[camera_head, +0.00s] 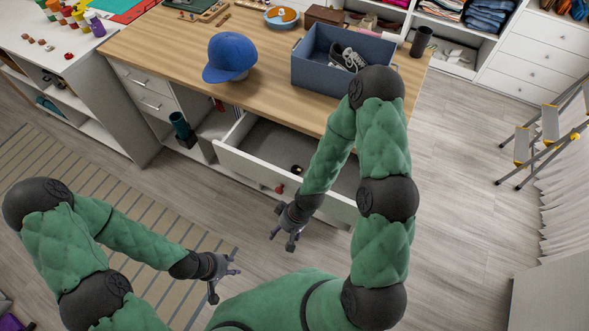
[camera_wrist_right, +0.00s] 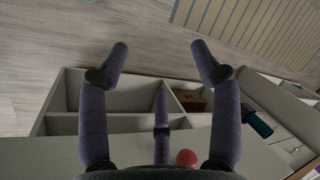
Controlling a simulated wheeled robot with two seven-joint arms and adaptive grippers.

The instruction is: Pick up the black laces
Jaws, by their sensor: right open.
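I cannot make out the black laces for certain. A small dark item (camera_head: 296,169) lies in the open drawer (camera_head: 238,175), too small to identify. A dark shoe (camera_head: 347,57) with pale trim sits in the blue-grey box (camera_head: 338,80) on the counter. My right gripper (camera_head: 281,243) is open and empty, low in front of the drawer's red knob (camera_head: 279,189). In the right wrist view its fingers (camera_wrist_right: 160,58) are spread, with the red knob (camera_wrist_right: 186,158) close below. My left gripper (camera_head: 227,286) is open and empty over the floor, left of the right one.
A blue cap (camera_head: 230,57) sits on the wooden counter (camera_head: 280,105). My right arm crosses in front of the drawer's right part. A step ladder (camera_head: 545,135) stands at the right.

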